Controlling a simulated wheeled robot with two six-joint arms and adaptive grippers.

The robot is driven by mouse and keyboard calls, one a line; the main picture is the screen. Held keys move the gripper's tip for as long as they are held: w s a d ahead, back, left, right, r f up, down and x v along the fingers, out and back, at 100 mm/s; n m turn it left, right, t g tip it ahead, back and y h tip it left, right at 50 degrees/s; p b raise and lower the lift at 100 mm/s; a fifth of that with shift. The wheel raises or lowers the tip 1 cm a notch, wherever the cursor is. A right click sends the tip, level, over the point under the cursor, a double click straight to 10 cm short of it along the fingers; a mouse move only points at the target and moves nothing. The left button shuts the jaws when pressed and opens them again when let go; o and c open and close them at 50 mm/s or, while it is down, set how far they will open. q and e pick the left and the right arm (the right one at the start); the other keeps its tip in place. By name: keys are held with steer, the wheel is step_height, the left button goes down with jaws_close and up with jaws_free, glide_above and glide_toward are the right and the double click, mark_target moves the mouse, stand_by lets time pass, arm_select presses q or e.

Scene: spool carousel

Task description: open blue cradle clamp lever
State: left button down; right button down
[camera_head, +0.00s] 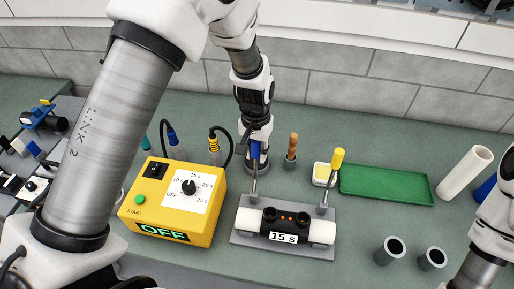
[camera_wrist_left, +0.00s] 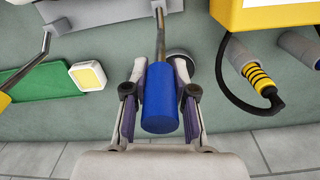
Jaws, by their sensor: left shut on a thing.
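The cradle (camera_head: 245,240) is a grey plate bearing a black and white cylinder (camera_head: 318,231) with a "15 s" label. The blue clamp lever (camera_head: 256,152) rises from the cradle's left side on a metal rod (camera_head: 254,184). A yellow-tipped lever (camera_head: 337,160) stands at its right side. My left gripper (camera_head: 254,146) comes down from above and is shut on the blue handle. In the left wrist view, the blue handle (camera_wrist_left: 161,100) lies between the two fingers of the gripper (camera_wrist_left: 160,84). My right arm shows at the right edge; its gripper is out of view.
A yellow timer box (camera_head: 150,212) reading OFF stands left of the cradle, with cabled plugs (camera_head: 214,146) behind it. A green tray (camera_head: 388,184), a white dish with a yellow block (camera_head: 322,174), a wooden-handled tool (camera_head: 292,146) and two grey cups (camera_head: 388,251) are around.

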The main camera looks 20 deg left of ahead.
arm_select(q)
steer(key=shift+w, duration=0.1)
stand_by(0.3)
steer(key=c, duration=0.9)
jaws_free()
steer(key=shift+c, duration=0.2)
steer(key=r, duration=1.2)
steer(key=shift+w+a, duration=0.15)
steer(key=shift+w, duration=0.05)
